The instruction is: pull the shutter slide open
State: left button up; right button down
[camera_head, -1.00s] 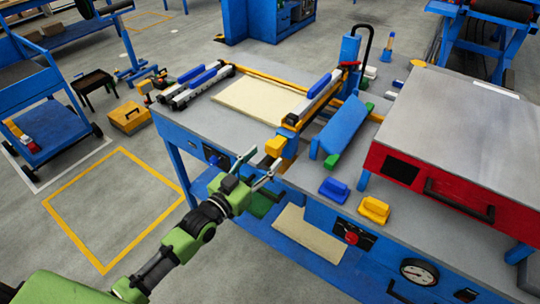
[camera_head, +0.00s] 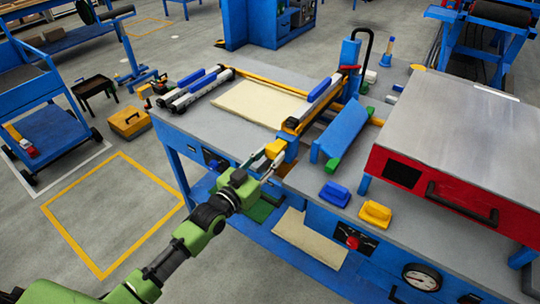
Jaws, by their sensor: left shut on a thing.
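The shutter slide appears to be the long bar (camera_head: 322,96) with a blue grip on its top, running across the bench top at an angle. A yellow block (camera_head: 275,148) sits at its near end, by the bench's front edge. My left gripper (camera_head: 268,157) reaches up from the lower left, with a finger on either side of the yellow block, shut on it. The fingertips partly cover the block's lower part. My right gripper is not in view.
A cream panel (camera_head: 258,103) lies on the bench left of the bar. A blue angled plate (camera_head: 340,132) stands right of it. Blue (camera_head: 334,193) and yellow (camera_head: 375,213) blocks sit near the front edge. A red-sided cabinet (camera_head: 398,172) fills the right.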

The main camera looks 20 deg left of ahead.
pick_arm(q)
jog(key=shift+s, duration=0.15)
jog(key=shift+p+v, duration=1.1)
jog(key=shift+v, duration=1.1)
jog(key=o, duration=0.9)
jog(key=shift+s, duration=0.1)
jog(key=p, duration=0.4)
send_near(271, 155)
jog(key=shift+v, duration=2.15)
jog(key=shift+a, duration=0.1)
jog(key=shift+f, duration=0.1)
